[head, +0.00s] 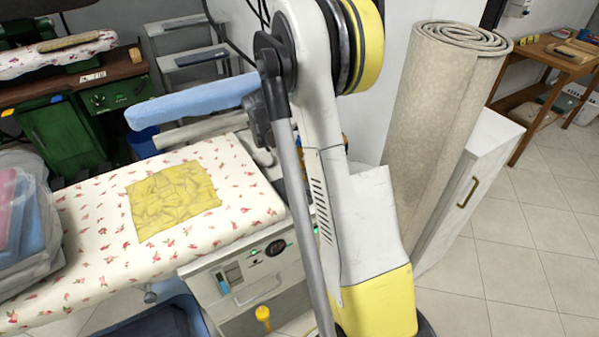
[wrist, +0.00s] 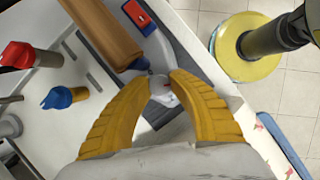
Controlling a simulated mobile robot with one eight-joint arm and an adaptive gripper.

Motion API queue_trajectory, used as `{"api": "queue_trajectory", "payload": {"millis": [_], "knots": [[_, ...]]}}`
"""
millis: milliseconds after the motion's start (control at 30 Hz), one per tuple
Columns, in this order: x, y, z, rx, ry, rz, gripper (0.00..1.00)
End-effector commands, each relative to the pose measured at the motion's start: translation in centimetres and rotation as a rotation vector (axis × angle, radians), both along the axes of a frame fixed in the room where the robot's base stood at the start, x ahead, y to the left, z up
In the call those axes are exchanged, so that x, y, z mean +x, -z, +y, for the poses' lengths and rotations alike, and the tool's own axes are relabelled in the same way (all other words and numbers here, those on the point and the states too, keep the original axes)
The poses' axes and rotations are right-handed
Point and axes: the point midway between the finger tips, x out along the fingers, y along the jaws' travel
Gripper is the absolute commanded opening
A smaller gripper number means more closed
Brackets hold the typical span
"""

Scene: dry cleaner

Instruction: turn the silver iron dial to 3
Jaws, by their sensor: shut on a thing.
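In the wrist view, the two yellow fingers of my gripper (wrist: 164,76) come in from both sides of a small pale silver dial (wrist: 163,92). They are shut on it, and a small red mark shows between them. The fingers hide much of the dial, and I cannot read its number. The iron's brown handle (wrist: 104,34) lies just beyond the fingertips. In the head view, my gripper and the dial are hidden.
A red nozzle (wrist: 18,56) and a blue nozzle (wrist: 58,97) stand left of the handle in the wrist view. In the head view, a flowered ironing board (head: 85,240) bears a yellow cloth (head: 173,198). A rolled carpet (head: 435,120) stands right.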

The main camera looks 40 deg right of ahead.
Motion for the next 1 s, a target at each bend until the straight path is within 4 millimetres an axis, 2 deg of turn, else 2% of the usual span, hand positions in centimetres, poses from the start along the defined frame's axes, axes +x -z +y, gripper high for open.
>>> {"api": "queue_trajectory", "payload": {"millis": [67, 100, 167, 467, 567, 667, 1000], "knots": [[-0.1, 0.1, 0.0, 0.001, 0.001, 0.001, 0.0], [-0.1, 0.1, 0.0, 0.002, 0.001, 0.001, 0.3], [-0.1, 0.1, 0.0, 0.001, 0.001, 0.001, 0.48], [0.0, 0.0, 0.0, 0.0, -0.001, 0.0, 0.48], [0.2, -0.6, 0.2, 0.001, -0.002, 0.001, 0.48], [0.6, -2.0, 0.7, 0.001, -0.003, 0.001, 0.48], [2.4, -8.8, 2.7, 0.001, -0.002, 0.0, 0.48]]}}
